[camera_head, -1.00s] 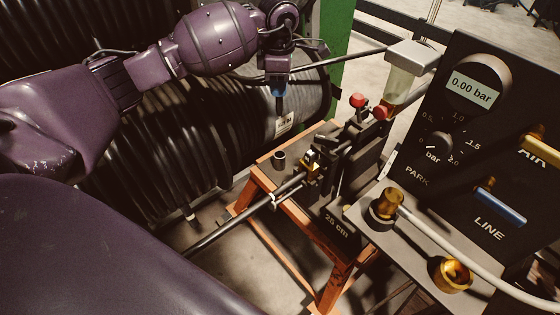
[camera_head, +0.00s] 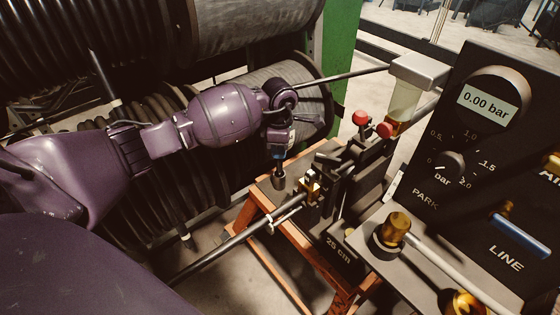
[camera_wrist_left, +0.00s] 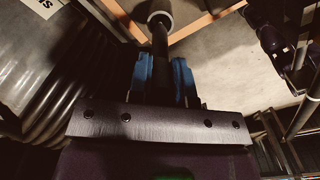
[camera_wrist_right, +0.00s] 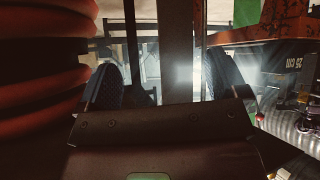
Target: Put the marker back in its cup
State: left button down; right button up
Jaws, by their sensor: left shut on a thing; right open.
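My left gripper (camera_head: 279,138) is above the near left end of the crimper bench. Its blue fingers are shut on the dark marker, which also shows between the fingertips in the left wrist view (camera_wrist_left: 159,42). The marker hangs upright, lower end down. The small dark cup (camera_head: 278,182) is directly below on the bench top; its pale round rim shows in the left wrist view (camera_wrist_left: 160,16). The marker's lower end overlaps the cup's mouth; I cannot tell how deep it is. My right gripper (camera_wrist_right: 165,75) is open and empty, seen only in the right wrist view.
The crimper with red knobs (camera_head: 361,118) and a brass fitting (camera_head: 309,186) stands right of the cup. A hose (camera_head: 225,250) runs to it from the lower left. The pressure panel (camera_head: 480,140) fills the right side. Large hose reels (camera_head: 240,25) stand behind my left arm.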

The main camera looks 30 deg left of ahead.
aim_at(279, 169)
pick_arm(q)
notch_tip(279, 169, down, 5)
jog(key=shift+s+r+b, duration=0.1)
jog(key=shift+b, duration=0.35)
jog(key=shift+f, duration=0.25)
jog(key=shift+r, duration=0.15)
jog(key=shift+f, duration=0.25)
jog(key=c, duration=1.1)
grip_release()
jog(key=shift+r, duration=0.1)
jog(key=shift+o, duration=0.3)
